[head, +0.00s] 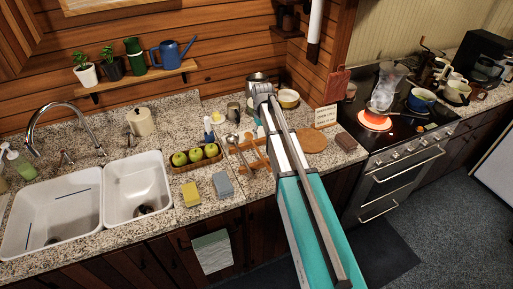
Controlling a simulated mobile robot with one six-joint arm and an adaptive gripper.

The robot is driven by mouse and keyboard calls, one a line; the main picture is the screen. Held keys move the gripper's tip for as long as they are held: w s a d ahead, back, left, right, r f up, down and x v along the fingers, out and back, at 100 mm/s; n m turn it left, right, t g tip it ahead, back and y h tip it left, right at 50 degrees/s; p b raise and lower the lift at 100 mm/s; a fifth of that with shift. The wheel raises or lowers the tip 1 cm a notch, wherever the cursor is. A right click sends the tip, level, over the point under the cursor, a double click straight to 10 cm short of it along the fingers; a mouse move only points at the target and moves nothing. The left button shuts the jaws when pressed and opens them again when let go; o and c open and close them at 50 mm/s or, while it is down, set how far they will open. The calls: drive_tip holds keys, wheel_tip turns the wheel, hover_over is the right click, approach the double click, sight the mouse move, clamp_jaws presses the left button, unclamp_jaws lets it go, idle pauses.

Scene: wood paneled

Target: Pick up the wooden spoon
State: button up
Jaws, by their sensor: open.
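Several long-handled utensils lie on the granite counter (230,180), just left of my arm. One has a greyish bowl and a thin handle (241,155). Beside it is an orange-brown wooden piece (258,163), partly covered by my arm. I cannot tell which of these is the wooden spoon, as they are small and overlap. My teal and grey arm reaches up over the counter from the bottom. Its far end shows a grey joint near the pot, but I cannot make out any gripper fingers.
A basket of green apples (196,156), a yellow sponge (191,194) and a blue-grey sponge (222,185) lie left of the utensils. A round wooden board (312,140) lies to the right. A double sink (135,187) is at left. The stove (392,130) has a glowing burner.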

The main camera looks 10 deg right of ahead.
drive_tip(key=shift+f, duration=0.1)
drive_tip(key=b, duration=0.9)
hover_over(263, 157)
drive_tip(key=f, duration=0.8)
drive_tip(key=shift+a+f, duration=0.25)
drive_tip(key=shift+f, duration=0.15)
drive_tip(key=f+b, duration=0.3)
drive_tip(key=shift+d, duration=0.25)
drive_tip(key=shift+f+b, duration=0.95)
clamp_jaws()
